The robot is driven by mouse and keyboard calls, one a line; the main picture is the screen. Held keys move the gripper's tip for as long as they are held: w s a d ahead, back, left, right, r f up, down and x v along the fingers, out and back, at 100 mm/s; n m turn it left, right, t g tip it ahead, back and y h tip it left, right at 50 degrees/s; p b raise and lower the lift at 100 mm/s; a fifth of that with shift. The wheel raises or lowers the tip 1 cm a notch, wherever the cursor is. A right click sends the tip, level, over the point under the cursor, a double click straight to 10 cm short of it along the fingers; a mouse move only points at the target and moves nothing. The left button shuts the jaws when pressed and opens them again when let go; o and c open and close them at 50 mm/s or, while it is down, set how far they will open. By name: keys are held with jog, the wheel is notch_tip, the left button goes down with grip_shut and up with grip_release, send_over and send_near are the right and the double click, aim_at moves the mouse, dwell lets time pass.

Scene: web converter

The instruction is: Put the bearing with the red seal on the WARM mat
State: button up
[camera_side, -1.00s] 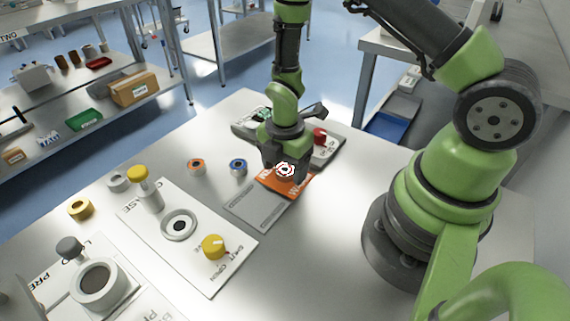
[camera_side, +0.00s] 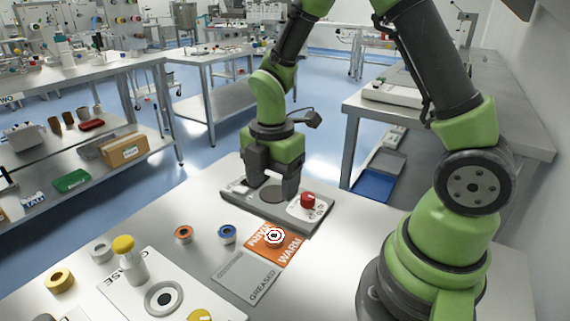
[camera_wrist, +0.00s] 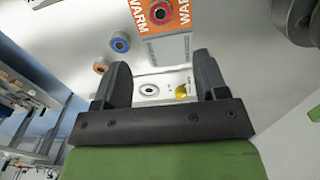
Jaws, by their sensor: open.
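The bearing with the red seal (camera_side: 274,236) sits on the orange WARM mat (camera_side: 291,247). In the wrist view the bearing (camera_wrist: 163,12) also rests on the orange WARM mat (camera_wrist: 143,17), near the top edge of the picture. My gripper (camera_side: 274,192) is open and empty, behind and above the bearing in the side view, clear of it. In the wrist view the jaws of my gripper (camera_wrist: 162,65) stand wide apart with nothing between them.
A grey unit with a round plate and a red knob (camera_side: 308,200) lies beneath my gripper. The grey GREASED mat (camera_side: 232,284) adjoins the orange mat. Orange (camera_side: 183,233) and blue (camera_side: 227,234) bearings stand left of the mat. A white panel with a yellow-topped post (camera_side: 123,244) is further left.

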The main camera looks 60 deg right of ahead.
jog(key=s+a+r+m+t+y, duration=0.1)
jog(key=s+r+m+t, duration=0.2)
jog(key=s+r+m, duration=0.3)
jog(key=s+a+r+m+t+y, duration=0.1)
jog(key=s+r+m+t, duration=0.3)
jog(key=r+m, duration=0.8)
jog(key=shift+s+a+m, duration=0.6)
jog(key=shift+s+m, duration=0.75)
jog(key=shift+m, duration=0.55)
